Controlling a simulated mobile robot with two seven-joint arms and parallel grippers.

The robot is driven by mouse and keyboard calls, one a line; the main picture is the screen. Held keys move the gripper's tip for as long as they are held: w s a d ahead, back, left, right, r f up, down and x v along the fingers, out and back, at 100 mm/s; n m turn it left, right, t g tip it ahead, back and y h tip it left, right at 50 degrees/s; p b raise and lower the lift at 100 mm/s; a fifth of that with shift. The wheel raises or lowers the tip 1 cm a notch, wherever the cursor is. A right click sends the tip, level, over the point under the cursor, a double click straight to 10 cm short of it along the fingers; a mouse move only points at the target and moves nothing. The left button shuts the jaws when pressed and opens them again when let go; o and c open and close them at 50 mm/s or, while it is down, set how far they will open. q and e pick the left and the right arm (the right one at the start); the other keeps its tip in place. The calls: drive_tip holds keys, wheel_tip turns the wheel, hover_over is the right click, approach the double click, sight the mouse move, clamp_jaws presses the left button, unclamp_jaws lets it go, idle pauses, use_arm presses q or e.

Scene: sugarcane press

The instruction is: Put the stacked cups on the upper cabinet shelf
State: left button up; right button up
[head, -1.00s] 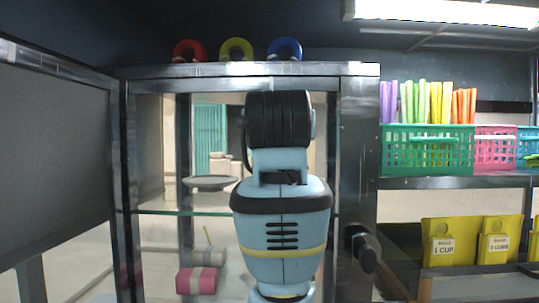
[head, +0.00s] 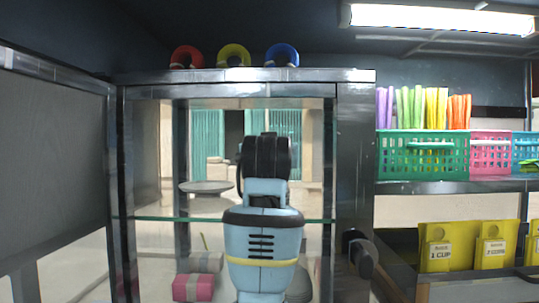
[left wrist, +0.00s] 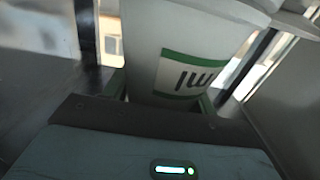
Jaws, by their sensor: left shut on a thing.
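The stacked cups (left wrist: 195,45) fill the upper middle of the left wrist view; they are white with a green band and dark lettering. My left gripper (left wrist: 163,98) is shut on them. In the head view my arm reaches toward the open cabinet (head: 358,130) and hides its own gripper and the cups. The cabinet's upper glass shelf (head: 205,219) runs across the opening behind the arm. A grey round dish (head: 207,187) appears above the shelf at the left. My right gripper is in neither view.
The cabinet door (head: 55,150) stands open at the left. A pink package (head: 193,288) and a beige one (head: 205,262) lie below the shelf. Red, yellow and blue rings (head: 234,54) stand on the cabinet top. A green basket (head: 422,155) is at the right.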

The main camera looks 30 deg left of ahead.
use_arm(q)
drive_tip(key=shift+s, duration=0.1)
drive_tip(key=o, duration=1.4)
drive_tip(key=shift+f, duration=0.15)
drive_tip(key=shift+r, duration=0.2)
drive_tip(key=v, duration=1.2)
drive_tip(key=shift+f, duration=0.1)
